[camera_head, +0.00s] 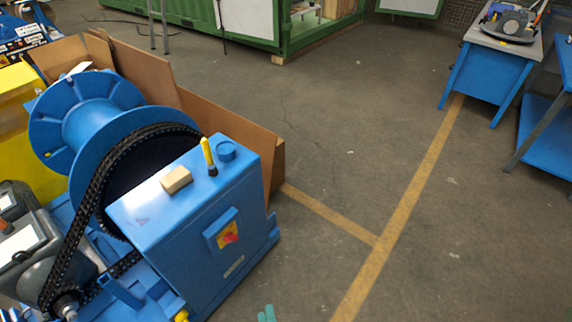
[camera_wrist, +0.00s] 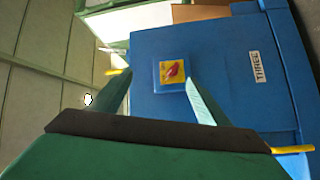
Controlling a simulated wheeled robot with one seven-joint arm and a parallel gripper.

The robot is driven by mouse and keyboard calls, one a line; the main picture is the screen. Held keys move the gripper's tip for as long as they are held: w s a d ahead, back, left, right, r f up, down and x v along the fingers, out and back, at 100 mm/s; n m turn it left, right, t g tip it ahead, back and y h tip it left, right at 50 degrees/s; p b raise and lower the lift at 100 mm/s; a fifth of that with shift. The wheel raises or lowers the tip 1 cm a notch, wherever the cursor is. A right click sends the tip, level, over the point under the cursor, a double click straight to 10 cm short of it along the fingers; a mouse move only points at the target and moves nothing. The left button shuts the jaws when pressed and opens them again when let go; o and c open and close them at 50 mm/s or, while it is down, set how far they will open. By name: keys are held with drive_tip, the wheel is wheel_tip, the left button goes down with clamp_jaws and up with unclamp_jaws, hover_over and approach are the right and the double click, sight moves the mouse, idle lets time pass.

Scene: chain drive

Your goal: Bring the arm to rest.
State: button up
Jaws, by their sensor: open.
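My gripper (camera_wrist: 159,76) is open, with nothing between its two teal fingers in the wrist view. Its fingertips (camera_head: 266,313) just show at the bottom edge of the head view, over the floor in front of the blue cabinet (camera_head: 185,215). The wrist view faces the cabinet (camera_wrist: 225,50), which bears a "THREE" label. A yellow plate with a red rotary switch (camera_wrist: 172,72) appears between the fingertips there; the switch (camera_head: 228,234) is on the cabinet's front in the head view. The fingers look apart from the cabinet.
A tan block (camera_head: 176,180) and a yellow-and-black tool (camera_head: 208,156) stand on the cabinet. A black chain (camera_head: 85,215) runs beside the blue spool (camera_head: 90,125). Blue benches (camera_head: 487,80) stand at right. The floor (camera_head: 350,130) between is clear.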

drive_tip(key=s+d+r+m+g+h, duration=0.1)
drive_tip(key=s+d+r+m+h, duration=0.1)
drive_tip(key=s+r+m, duration=0.6)
drive_tip(key=s+d+r+m+g+h, duration=0.2)
drive_tip(key=s+d+r+m, duration=0.2)
drive_tip(key=s+r+m, duration=0.5)
wheel_tip(320, 180, up, 6)
drive_tip(key=shift+d+r, duration=0.15)
drive_tip(key=shift+r, duration=0.1)
